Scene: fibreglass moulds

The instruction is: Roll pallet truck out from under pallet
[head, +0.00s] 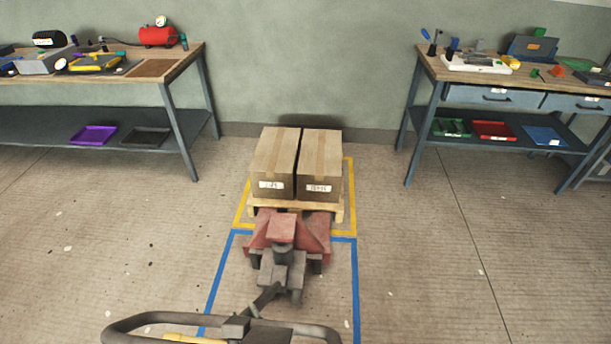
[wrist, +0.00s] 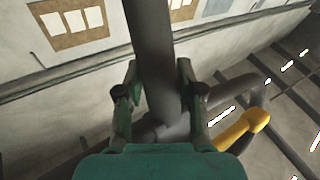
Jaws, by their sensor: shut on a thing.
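The red pallet truck (head: 282,228) stands against the near side of the wooden pallet (head: 338,213); its forks are not visible under it. Two brown cardboard boxes (head: 275,152) sit side by side on the pallet. The truck's dark handle loop (head: 150,318) is at the bottom of the head view, tilted toward me. In the wrist view my green gripper (wrist: 157,75) is shut on the dark handle bar (wrist: 152,45), a finger on each side. A yellow lever (wrist: 243,128) is right of it. My gripper does not show in the head view.
A yellow floor outline (head: 350,190) surrounds the pallet, and a blue outline (head: 356,280) lies around the truck on the near side. Workbenches stand at left (head: 180,62) and right (head: 432,68). The wall (head: 310,60) is behind the pallet. The floor on both sides is clear.

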